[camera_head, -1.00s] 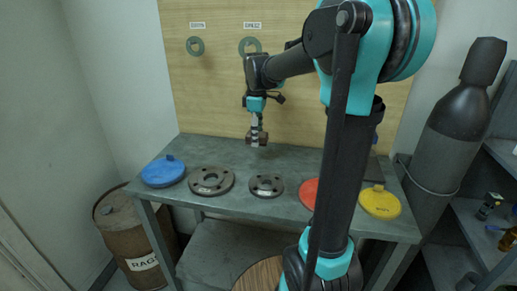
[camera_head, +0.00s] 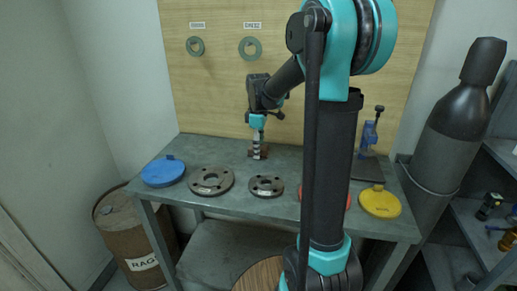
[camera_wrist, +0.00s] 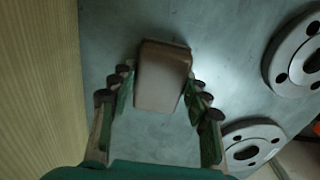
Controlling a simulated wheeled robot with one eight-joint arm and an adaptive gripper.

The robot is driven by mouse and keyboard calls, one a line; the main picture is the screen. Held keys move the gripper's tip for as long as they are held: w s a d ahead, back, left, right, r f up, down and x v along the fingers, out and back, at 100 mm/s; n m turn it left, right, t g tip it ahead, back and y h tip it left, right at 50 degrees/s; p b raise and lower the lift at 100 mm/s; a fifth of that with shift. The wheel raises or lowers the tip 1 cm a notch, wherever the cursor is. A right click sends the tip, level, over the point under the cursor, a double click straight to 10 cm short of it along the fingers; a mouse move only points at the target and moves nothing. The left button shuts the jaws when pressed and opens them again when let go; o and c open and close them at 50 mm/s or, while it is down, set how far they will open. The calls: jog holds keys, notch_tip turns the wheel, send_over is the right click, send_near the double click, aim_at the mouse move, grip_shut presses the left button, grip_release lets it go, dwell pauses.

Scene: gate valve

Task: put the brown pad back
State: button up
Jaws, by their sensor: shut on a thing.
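The brown pad (camera_wrist: 162,75) is a small block with rounded edges, between the fingers of my gripper (camera_wrist: 158,88) in the wrist view. The gripper is shut on it. In the head view, my gripper (camera_head: 257,138) points down over the back middle of the grey bench (camera_head: 215,147), with the brown pad (camera_head: 257,154) at its tip. The pad is at or just above the bench top; I cannot tell whether it touches.
Two dark flanges (camera_head: 211,180) lie in front of the gripper. A blue cover (camera_head: 163,171) is at left and a yellow one (camera_head: 380,202) at right. A red disc (camera_head: 346,198) is partly behind my arm. A blue tool (camera_head: 370,132) stands at the back right. A wooden board (camera_head: 215,90) rises behind.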

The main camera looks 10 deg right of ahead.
jog(key=shift+f, duration=0.1)
jog(key=o, duration=1.2)
notch_tip(320, 180, up, 12)
